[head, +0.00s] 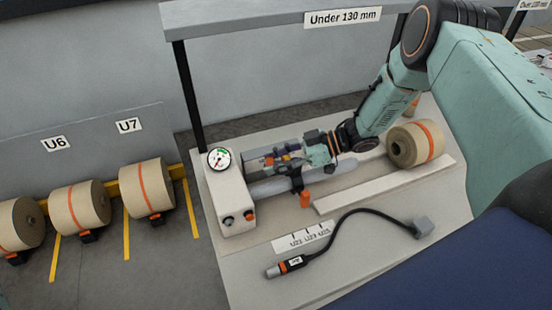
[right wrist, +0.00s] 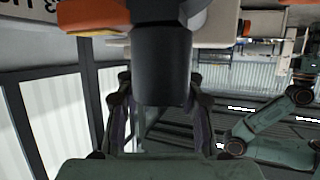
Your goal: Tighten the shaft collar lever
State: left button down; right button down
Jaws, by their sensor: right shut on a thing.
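The unwind shaft (head: 265,188) is a grey cylinder running right from a white box (head: 232,200) in the head view. My right gripper (head: 288,157) is over the shaft, beside small orange and yellow parts. In the right wrist view, a dark, blunt piece (right wrist: 162,65) stands between the fingers of my right gripper (right wrist: 160,100), which is shut on it. I take this piece for the shaft collar lever; its joint to the collar is hidden. An orange part (right wrist: 95,15) shows beyond it. My left gripper is not in view.
A kraft roll (head: 416,144) lies at the right of the bench, behind a pale rail (head: 385,184). A cabled handheld tool (head: 290,265) lies at the front. A gauge (head: 219,158) tops the box.

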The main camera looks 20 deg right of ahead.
jog(key=shift+w+r, duration=0.1)
jog(key=shift+r, duration=0.1)
jog(key=c, duration=1.3)
grip_release()
jog(key=o, duration=0.5)
jog(key=shift+a, duration=0.1)
jog(key=shift+c, duration=0.2)
jog(key=shift+f, duration=0.1)
jog(key=shift+s+d, duration=0.2)
jog(key=shift+d, duration=0.25)
jog(key=v, duration=1.1)
jog(key=shift+d, duration=0.15)
jog(key=shift+s, duration=0.1)
